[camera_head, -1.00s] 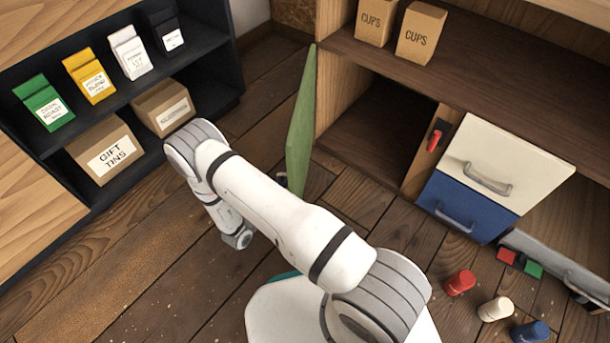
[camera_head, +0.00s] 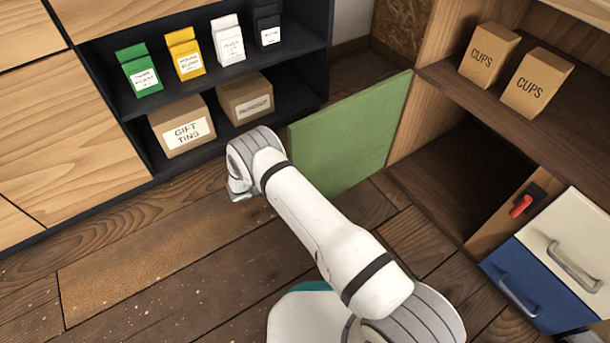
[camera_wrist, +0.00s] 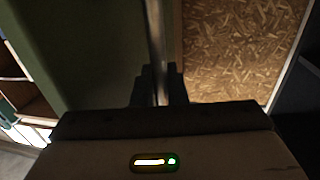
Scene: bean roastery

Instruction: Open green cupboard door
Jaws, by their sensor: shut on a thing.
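The green cupboard door (camera_head: 350,135) stands swung well out from the cupboard, attached at its right side, with its broad face showing in the head view. The cupboard opening (camera_head: 455,175) to its right is uncovered and dark inside. My gripper (camera_wrist: 158,88) is hidden behind my arm in the head view, near the door's free left side. In the wrist view its fingers are shut around a narrow upright strip (camera_wrist: 155,45) beside the green door (camera_wrist: 90,50). I cannot tell if this strip is the door's handle or edge.
A dark shelf (camera_head: 205,75) with coloured bags and cardboard boxes stands left of the door. Cups boxes (camera_head: 535,82) sit on the cupboard's upper shelf. A red-handled switch (camera_head: 521,206), a white drawer (camera_head: 565,240) and a blue drawer (camera_head: 540,290) are at right. Wooden floor (camera_head: 150,260) lies clear at left.

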